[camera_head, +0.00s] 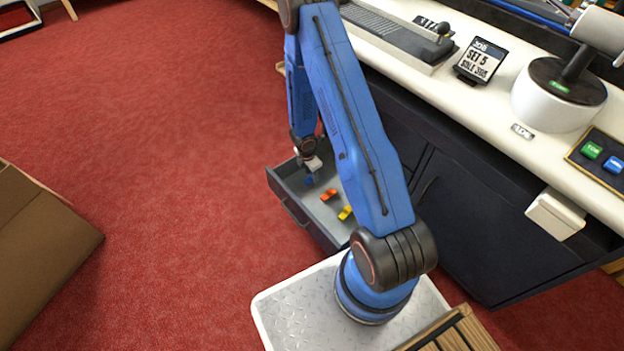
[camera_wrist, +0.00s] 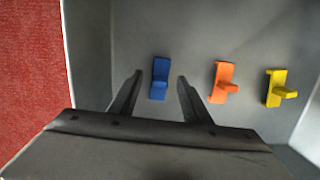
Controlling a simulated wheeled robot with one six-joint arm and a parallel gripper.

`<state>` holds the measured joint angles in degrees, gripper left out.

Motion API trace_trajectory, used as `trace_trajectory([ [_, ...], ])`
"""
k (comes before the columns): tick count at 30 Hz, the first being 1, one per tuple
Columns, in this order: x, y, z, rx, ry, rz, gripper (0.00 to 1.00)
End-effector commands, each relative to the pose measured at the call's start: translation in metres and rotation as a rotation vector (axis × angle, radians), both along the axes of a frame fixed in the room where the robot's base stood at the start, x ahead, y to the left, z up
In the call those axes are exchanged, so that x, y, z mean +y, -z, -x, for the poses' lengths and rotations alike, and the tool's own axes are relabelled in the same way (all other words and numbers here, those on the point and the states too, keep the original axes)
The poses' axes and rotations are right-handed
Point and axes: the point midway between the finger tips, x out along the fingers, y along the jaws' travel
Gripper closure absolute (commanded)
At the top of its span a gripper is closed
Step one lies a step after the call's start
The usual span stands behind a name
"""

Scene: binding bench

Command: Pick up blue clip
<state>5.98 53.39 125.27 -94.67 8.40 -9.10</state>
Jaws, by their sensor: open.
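The blue clip (camera_wrist: 159,78) lies on the grey floor of an open drawer (camera_head: 322,215). In the wrist view it sits between and slightly beyond the two fingertips of my gripper (camera_wrist: 158,84), with a gap on each side. My gripper is open and empty. In the head view my gripper (camera_head: 311,176) is over the far left part of the drawer, and the blue clip (camera_head: 309,181) shows just below it, partly hidden by the gripper. Whether a finger touches the clip cannot be told.
An orange clip (camera_wrist: 222,83) and a yellow clip (camera_wrist: 278,89) lie to the right of the blue one in the drawer. The dark cabinet (camera_head: 475,220) and white bench top (camera_head: 460,95) stand right of the drawer. A cardboard box (camera_head: 40,265) stands on the red carpet at left.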

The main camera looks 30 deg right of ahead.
Motion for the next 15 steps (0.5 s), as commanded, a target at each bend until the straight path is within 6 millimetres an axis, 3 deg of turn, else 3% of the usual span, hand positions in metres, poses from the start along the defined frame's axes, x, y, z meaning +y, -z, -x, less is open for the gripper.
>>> trace_trajectory([
  [12, -0.0010, 0.0068, -0.0002, 0.000, 0.000, 0.000, 0.56],
  [15, -0.0010, 0.0068, -0.0002, 0.000, 0.000, 0.000, 0.78],
])
